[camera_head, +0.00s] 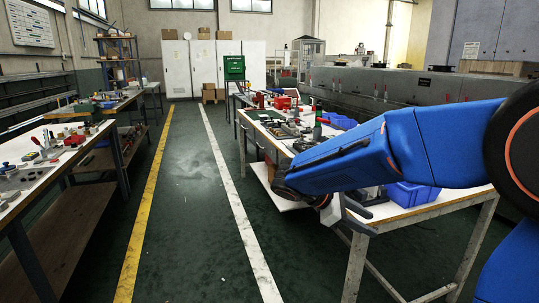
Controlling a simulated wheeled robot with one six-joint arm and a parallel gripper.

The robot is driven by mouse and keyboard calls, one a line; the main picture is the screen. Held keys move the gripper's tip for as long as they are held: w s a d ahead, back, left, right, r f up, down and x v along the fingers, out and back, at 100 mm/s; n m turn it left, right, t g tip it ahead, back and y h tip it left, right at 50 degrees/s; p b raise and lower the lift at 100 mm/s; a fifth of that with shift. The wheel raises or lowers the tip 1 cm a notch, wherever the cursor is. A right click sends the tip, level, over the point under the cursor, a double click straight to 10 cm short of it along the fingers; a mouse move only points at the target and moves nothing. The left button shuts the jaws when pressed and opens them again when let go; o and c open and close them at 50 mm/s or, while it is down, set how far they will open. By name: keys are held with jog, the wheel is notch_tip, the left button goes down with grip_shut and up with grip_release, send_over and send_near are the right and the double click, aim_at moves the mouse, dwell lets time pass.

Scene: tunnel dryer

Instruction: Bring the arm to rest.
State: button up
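My blue arm reaches in from the right edge of the head view, over the near end of the right-hand workbench (428,210). My gripper (350,220) is at the arm's lower left end, near the bench's front left corner. A light grey part and a dark finger-like part of it show. The arm's own link hides much of the gripper, so its opening and anything in it cannot be made out.
Blue bins (412,194) and several tools lie on the right-hand bench, close to the arm. A left bench (40,178) also holds tools. The green floor aisle (195,180) between the yellow and white lines is clear. White cabinets (178,70) stand at the back.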

jog(key=s+d+f+m+y, duration=0.1)
jog(key=s+d+m+y, duration=0.2)
jog(key=s, duration=0.3)
jog(key=s+d+f+m+y, duration=0.1)
jog(key=s+d+m+y, duration=0.15)
jog(key=s, duration=0.45)
jog(key=s+a+f+m+t+y, duration=0.1)
jog(key=s+m+t+y, duration=0.1)
jog(key=s+m+y, duration=0.1)
jog(key=s+a+f+m+t+y, duration=0.2)
jog(key=s+m+y, duration=0.1)
jog(key=s+m, duration=0.3)
jog(key=shift+s, duration=1.15)
